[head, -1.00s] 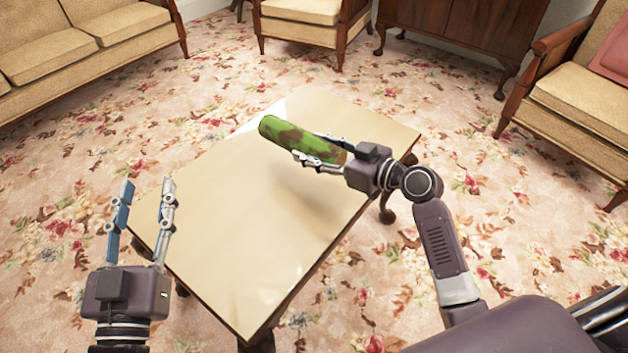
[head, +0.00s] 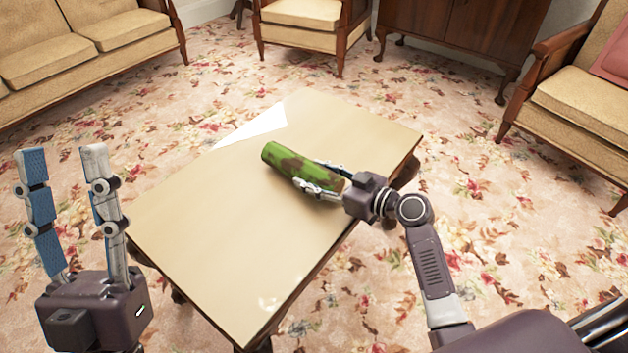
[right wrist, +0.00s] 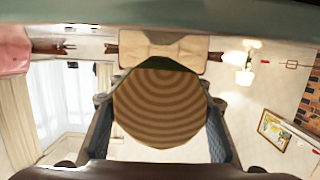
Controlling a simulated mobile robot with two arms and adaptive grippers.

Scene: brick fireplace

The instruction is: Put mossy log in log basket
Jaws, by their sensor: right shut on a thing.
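The mossy log (head: 292,164), green with brown patches, is over the right part of the low table in the head view. My right gripper (head: 322,178) is shut on its near right end. The log's far end points to the upper left; whether it touches the tabletop I cannot tell. In the right wrist view the log's ringed cut end (right wrist: 160,105) fills the space between the two fingers. My left gripper (head: 68,190) is open and empty, raised at the left of the table. No log basket shows in either view.
The low wooden table (head: 220,230) is otherwise bare, with a bright reflection at its far edge. A sofa (head: 90,40) stands at the upper left, armchairs (head: 300,15) (head: 580,95) and a dark cabinet (head: 460,35) behind and right. Flowered carpet lies open between them.

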